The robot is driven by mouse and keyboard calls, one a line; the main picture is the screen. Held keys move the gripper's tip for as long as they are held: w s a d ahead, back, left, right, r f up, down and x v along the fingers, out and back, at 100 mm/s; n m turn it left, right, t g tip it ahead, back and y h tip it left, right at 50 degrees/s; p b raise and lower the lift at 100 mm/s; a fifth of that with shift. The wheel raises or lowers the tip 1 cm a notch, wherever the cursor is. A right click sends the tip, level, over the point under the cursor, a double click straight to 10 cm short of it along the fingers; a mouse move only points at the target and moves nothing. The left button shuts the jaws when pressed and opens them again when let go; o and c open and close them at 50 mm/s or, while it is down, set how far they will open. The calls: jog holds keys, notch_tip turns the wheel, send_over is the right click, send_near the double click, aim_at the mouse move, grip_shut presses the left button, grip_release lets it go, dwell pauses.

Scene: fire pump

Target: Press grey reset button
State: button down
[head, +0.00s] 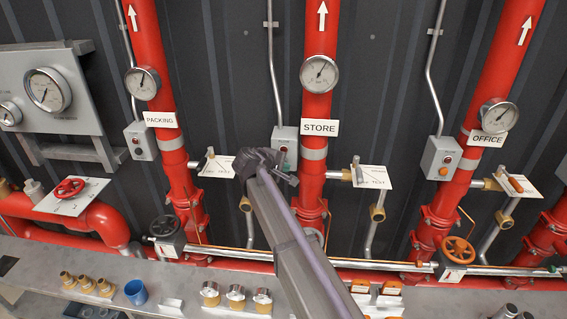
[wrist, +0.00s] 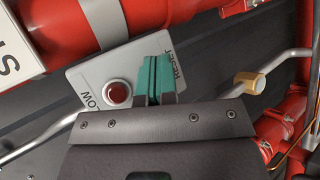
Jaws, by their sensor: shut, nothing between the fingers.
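A grey control box (head: 287,133) hangs beside the STORE riser, partly hidden in the head view by my arm. In the wrist view, the box face (wrist: 88,73) shows a round red lamp or button (wrist: 117,92) in a pale ring. The lettering "RESET" shows beside my fingers and "OW", part of a word, near the red one. My gripper (wrist: 156,72) has its teal fingers shut, empty, and in front of the box by the RESET lettering. The grey reset button itself is not visible; the fingers cover that part. I cannot tell whether they touch it.
Similar grey boxes stand at the PACKING riser (head: 140,141) and OFFICE riser (head: 440,158). The red STORE pipe (head: 321,100) runs close to the box. A thin metal conduit (wrist: 35,137) and a brass fitting (wrist: 250,83) are near my gripper. A bench with fittings lies below.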

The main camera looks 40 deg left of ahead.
jog(key=shift+s+d, duration=0.3)
jog(key=shift+s, duration=0.2)
jog(key=s, duration=0.1)
jog(key=s+d, duration=0.1)
jog(key=s, duration=0.1)
jog(key=s+d, duration=0.1)
jog(key=shift+s+d, duration=0.2)
jog(key=shift+d, duration=0.05)
dwell(0.7)
